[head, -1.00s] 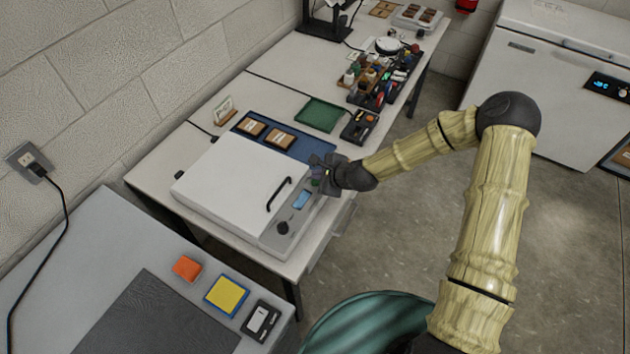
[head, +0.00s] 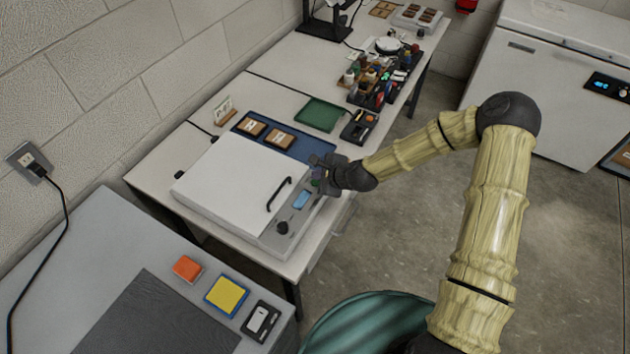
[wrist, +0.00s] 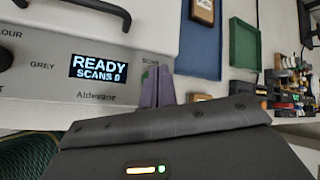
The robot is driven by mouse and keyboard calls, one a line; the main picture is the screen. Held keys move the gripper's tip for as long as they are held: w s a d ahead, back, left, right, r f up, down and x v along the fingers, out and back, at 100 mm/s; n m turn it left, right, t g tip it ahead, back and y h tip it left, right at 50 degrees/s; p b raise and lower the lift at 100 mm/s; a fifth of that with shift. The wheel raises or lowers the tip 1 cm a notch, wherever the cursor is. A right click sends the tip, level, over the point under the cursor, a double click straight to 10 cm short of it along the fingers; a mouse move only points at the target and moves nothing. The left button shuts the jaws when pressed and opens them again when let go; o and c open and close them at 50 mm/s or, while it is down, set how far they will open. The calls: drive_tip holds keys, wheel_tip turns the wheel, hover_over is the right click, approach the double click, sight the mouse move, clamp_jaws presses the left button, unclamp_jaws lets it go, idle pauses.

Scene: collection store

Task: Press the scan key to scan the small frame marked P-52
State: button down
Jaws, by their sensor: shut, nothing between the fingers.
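The flatbed scanner (head: 222,188) stands on the white bench with its pale lid down. Its display (wrist: 98,68) reads "READY" and "SCANS 0" in the wrist view. A dark knob (head: 282,228) sits on the same front panel, near the word "GREY". My gripper (head: 318,173) is shut and empty over the panel's far right end. Its fingertips (wrist: 157,86) are at the partly covered "SCAN" label; the key is mostly hidden, and I cannot tell whether they touch it. Two small brown frames (head: 252,127) (head: 280,139) lie on the blue mat; their marks are unreadable.
A green tray (head: 319,115) and a dark tray (head: 359,127) lie beyond the blue mat (head: 310,150). A crowded rack of bottles and tools (head: 377,85) stands farther back. A grey table (head: 90,250) is in front left. Open floor lies right of the bench.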

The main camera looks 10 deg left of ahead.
drive_tip(key=shift+f, duration=0.4)
